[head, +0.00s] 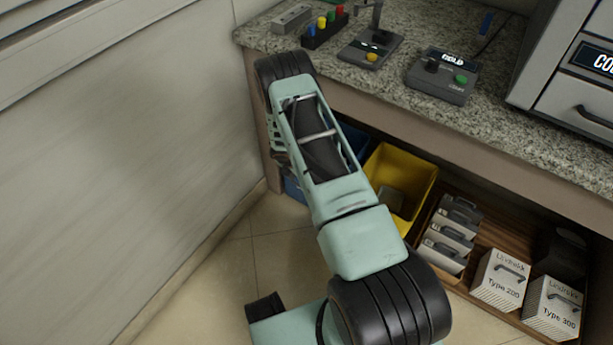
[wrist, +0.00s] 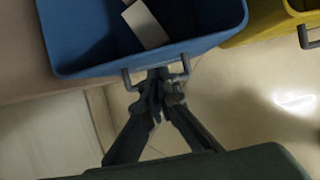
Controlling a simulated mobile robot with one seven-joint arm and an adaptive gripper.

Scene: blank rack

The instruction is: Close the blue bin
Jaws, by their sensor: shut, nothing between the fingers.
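The blue bin (wrist: 85,62) fills the upper left of the wrist view. Its open top shows, with a pale flat item (wrist: 146,24) inside and a grey bar handle (wrist: 130,80) on its front. My gripper (wrist: 160,78) is shut, its fingertips at the middle of the front, by the handle; I cannot tell whether they touch. In the head view my arm hides most of the blue bin (head: 355,138), which is under the counter at the left end; blue edges show on both sides of the arm.
An open yellow bin (head: 408,172) stands to the right of the blue one. Grey boxes (head: 448,238) and white cases (head: 497,280) sit on the wooden shelf further right. The counter (head: 480,120) above holds control boxes. A wall (head: 120,150) closes off the left; tiled floor lies in front.

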